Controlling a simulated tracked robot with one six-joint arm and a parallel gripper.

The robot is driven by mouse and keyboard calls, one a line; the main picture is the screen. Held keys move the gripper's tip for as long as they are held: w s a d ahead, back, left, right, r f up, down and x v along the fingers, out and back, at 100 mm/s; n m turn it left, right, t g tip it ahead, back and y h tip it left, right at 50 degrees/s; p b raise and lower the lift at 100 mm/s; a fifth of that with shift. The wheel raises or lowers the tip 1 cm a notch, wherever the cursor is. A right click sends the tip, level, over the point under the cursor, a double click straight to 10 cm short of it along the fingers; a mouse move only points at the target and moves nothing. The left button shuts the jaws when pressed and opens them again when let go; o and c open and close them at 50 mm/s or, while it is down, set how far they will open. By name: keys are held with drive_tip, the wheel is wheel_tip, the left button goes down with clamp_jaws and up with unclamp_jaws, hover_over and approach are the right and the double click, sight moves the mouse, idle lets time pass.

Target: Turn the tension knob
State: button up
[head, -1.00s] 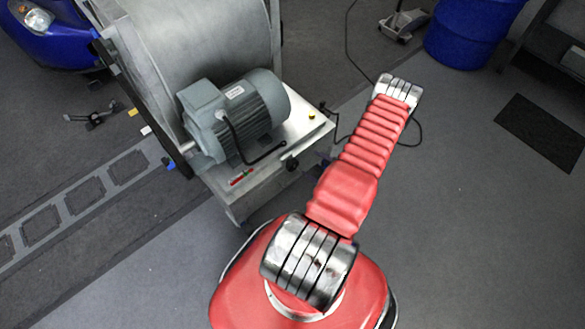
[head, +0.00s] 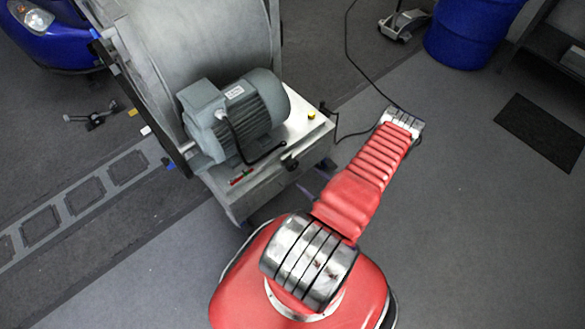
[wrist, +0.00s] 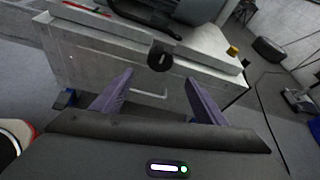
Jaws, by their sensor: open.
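The tension knob appears to be the black round knob (head: 290,163) on the front edge of the dynamometer's metal bench (head: 240,200). In the wrist view the knob (wrist: 160,58) stands on the bench's front edge, straight ahead. My gripper (wrist: 159,75) is open, its two purple fingers apart and pointing at the bench. The knob shows above and beyond the gap between the fingertips, and nothing is between them. I cannot tell the exact distance.
A grey motor (head: 235,115) with a bent black handle sits on the bench behind the knob. A yellow button (head: 311,114) is to the knob's right. A black cable (head: 350,65) runs over the floor.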

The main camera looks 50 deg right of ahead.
sight(294, 168)
drive_tip(key=x, duration=1.3)
drive_tip(key=shift+c, duration=0.5)
drive_tip(key=c, duration=0.9)
drive_tip(key=shift+s+a, duration=0.1)
drive_tip(key=shift+a, duration=0.15)
drive_tip(key=shift+c, duration=0.2)
drive_tip(key=shift+d, duration=0.15)
